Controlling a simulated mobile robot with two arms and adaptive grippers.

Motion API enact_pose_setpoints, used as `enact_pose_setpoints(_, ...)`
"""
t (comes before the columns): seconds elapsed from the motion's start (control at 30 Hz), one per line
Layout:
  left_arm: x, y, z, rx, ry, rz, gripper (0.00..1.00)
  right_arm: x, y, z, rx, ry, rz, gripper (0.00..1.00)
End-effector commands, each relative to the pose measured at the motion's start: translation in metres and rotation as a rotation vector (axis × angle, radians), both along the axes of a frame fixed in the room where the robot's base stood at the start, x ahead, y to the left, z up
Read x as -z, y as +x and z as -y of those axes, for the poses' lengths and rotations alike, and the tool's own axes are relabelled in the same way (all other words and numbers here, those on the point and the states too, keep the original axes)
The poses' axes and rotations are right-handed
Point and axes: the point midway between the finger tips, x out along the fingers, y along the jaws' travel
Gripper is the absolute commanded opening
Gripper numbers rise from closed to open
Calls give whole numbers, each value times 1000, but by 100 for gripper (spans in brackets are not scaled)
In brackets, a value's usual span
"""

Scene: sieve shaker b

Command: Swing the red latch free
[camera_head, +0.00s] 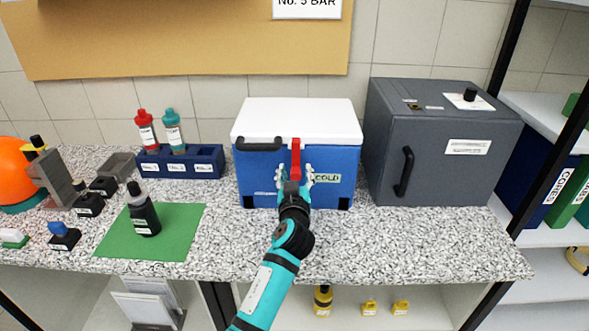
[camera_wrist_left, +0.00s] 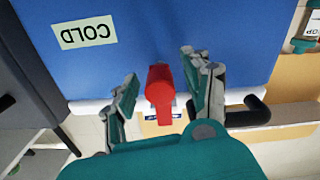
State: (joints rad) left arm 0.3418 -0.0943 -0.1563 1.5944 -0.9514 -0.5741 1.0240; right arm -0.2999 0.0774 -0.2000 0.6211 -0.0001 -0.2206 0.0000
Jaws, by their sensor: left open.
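The red latch (camera_head: 296,148) hangs from the white lid (camera_head: 297,117) down the front of the blue cool box (camera_head: 264,172) marked COLD. The lid is shut. My left gripper (camera_head: 294,174) is in front of the box, open, with a finger on each side of the latch's lower part. In the left wrist view the latch (camera_wrist_left: 160,86) stands between the two open fingers (camera_wrist_left: 162,78), with a gap on each side. Its lower end is partly hidden by the gripper in the head view. My right gripper is not in view.
A dark handle (camera_head: 259,145) sits left of the latch. A grey cabinet (camera_head: 440,145) stands close on the right. A blue rack (camera_head: 180,163) with bottles, a green mat (camera_head: 180,247) and a dark bottle (camera_head: 143,213) are on the left. Countertop right of my arm is clear.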

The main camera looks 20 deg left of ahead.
Motion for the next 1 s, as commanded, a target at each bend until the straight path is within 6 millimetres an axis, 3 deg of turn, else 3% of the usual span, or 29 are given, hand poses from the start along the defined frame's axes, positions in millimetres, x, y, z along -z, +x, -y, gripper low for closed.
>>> enact_pose_setpoints(0.2, 0, 0, 0, 0, 0, 0, 47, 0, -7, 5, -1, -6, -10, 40)
enact_pose_setpoints(0.57, 0, 0, 0, 0, 0, 0, 0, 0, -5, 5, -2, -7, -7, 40)
enact_pose_setpoints(1.0, -1, 0, -5, -1, 12, -3, 0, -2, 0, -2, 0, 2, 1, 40)
